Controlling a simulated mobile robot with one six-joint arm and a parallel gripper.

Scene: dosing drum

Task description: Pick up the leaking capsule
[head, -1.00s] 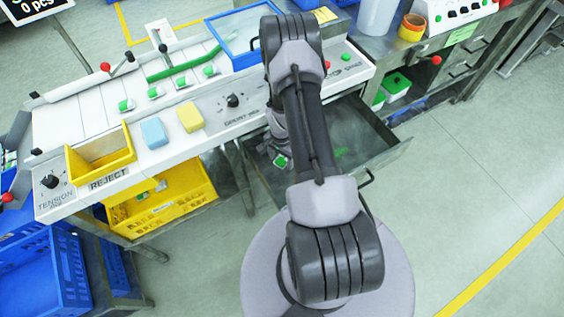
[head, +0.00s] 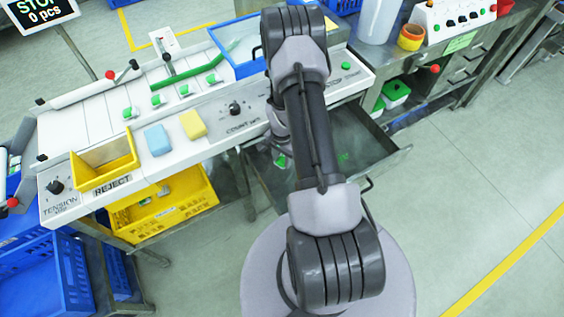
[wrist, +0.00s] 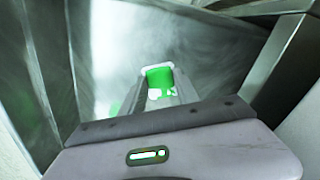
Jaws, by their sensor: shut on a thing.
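My gripper (wrist: 158,97) shows in the wrist view, shut on a green and white capsule (wrist: 159,78) between its fingertips. The capsule is inside the open grey metal drawer (head: 368,135). A faint green patch (wrist: 114,108) shows on the drawer's metal to the left of the fingers, and green marks also show on the drawer floor in the head view (head: 343,156). I cannot tell whether the capsule touches the floor. In the head view my arm hides most of the gripper.
The white bench (head: 215,115) carries several green-and-white pieces, a blue block (head: 158,140), a yellow block (head: 193,125) and a yellow reject tray (head: 105,160). A yellow crate (head: 165,215) sits below. Drawer walls stand close around my gripper. The floor at right is clear.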

